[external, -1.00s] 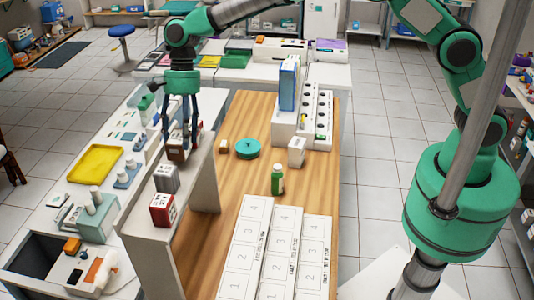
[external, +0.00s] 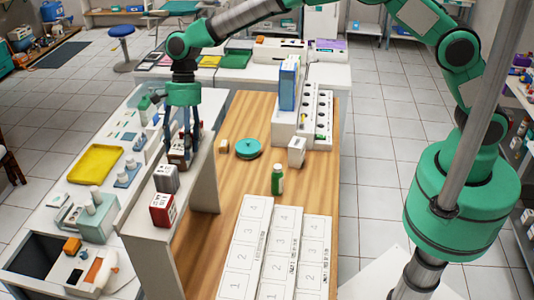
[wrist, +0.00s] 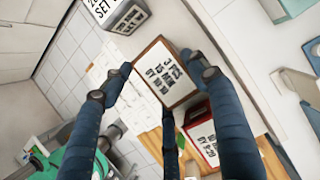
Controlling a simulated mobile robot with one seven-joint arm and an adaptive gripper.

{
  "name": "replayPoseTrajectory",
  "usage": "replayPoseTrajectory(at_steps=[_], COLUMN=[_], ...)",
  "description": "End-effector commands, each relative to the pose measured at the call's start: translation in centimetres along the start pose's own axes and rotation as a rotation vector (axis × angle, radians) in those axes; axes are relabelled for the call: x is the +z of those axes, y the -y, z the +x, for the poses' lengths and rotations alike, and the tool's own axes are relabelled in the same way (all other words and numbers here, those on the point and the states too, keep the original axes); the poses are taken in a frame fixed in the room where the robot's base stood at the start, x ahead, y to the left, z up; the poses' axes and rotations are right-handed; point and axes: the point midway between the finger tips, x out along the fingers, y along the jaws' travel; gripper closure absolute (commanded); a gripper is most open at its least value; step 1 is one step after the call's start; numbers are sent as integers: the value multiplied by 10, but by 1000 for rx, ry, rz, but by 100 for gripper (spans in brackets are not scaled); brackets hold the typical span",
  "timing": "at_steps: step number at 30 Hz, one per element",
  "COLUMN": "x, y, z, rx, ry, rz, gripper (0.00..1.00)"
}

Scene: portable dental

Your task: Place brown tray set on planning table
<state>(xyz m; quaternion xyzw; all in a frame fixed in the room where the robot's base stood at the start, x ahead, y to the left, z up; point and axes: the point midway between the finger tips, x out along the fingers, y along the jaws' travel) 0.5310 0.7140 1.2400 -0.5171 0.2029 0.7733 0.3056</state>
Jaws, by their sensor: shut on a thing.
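The brown tray set (wrist: 163,76) is a small box with brown edges and a white face with black print. In the wrist view it sits between the two fingers of my gripper (wrist: 158,72), which is shut on it. In the external view my gripper (external: 185,150) hangs over the narrow raised white shelf, and the brown tray set (external: 179,159) is partly hidden by the fingers. I cannot tell whether it touches the shelf. The wooden table (external: 310,182), with white numbered charts (external: 250,245) on it, stands to the right of the shelf.
A grey box (external: 166,178) and a red box (external: 161,209) stand on the white shelf (external: 205,165). On the wooden table are a teal round container (external: 249,149), a green bottle (external: 277,180) and a white box (external: 297,151). Bare wood lies between them and the charts.

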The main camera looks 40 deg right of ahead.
Motion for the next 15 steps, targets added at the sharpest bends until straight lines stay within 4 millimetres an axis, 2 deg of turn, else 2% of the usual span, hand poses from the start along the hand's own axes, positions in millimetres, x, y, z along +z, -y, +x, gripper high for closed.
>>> replayPoseTrajectory(at_steps=[6,7,9,10,15], x=[-1,-1,-1,-1,-1], y=[0,0,0,0,0], z=[2,2,2,2,2], rx=[0,0,0,0,0], ry=[0,0,0,0,0], rz=[0,0,0,0,0], gripper=[73,39,25,22,22])
